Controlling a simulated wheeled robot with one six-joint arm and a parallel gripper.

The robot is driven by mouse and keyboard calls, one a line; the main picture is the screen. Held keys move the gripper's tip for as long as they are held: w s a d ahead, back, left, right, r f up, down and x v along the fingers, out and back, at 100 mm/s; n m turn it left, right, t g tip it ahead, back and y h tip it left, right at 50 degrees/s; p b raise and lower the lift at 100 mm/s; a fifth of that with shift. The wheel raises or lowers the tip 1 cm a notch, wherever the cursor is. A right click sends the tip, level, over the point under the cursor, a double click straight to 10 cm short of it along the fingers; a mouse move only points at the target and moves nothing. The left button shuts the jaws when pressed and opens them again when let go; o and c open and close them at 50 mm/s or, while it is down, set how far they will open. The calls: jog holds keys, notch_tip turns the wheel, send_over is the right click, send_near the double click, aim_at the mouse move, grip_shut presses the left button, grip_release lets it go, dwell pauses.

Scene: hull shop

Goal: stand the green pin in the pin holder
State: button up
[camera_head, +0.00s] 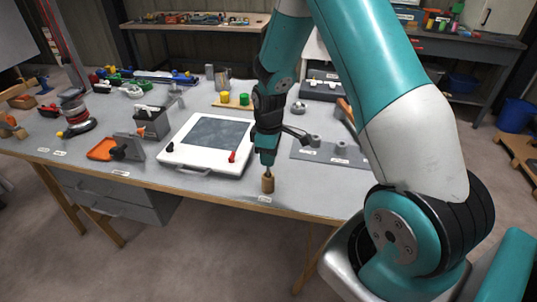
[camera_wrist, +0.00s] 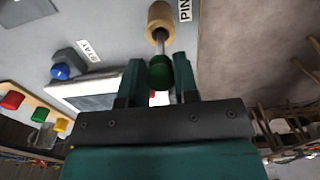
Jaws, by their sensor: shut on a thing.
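The green pin has a green head (camera_wrist: 160,72) and a grey metal shaft. My gripper (camera_wrist: 158,80) is shut on the green head, with one finger on each side. The pin holder is a small round wooden block (camera_head: 268,185) near the table's front edge, also visible in the wrist view (camera_wrist: 161,14). My gripper (camera_head: 267,162) points down just above it. The shaft lines up with the holder's dark hole; its end meets the hole in the wrist view, but I cannot tell how deep it sits. In the head view, the green head is hidden by the fingers.
A white framed board (camera_head: 180,155) with a red lever lies left of my gripper. A grey plate (camera_head: 325,152) with knobs lies to the right. The table front by the holder is clear.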

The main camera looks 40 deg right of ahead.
aim_at(269, 175)
jog(key=shift+f+b, duration=1.65)
jog(key=shift+f, duration=0.9)
dwell(1.1)
jog(key=o, duration=1.4)
jog(key=shift+w, duration=0.1)
jog(key=shift+r, duration=0.1)
jog(key=shift+r+p, duration=3.3)
jog(key=shift+r, duration=0.65)
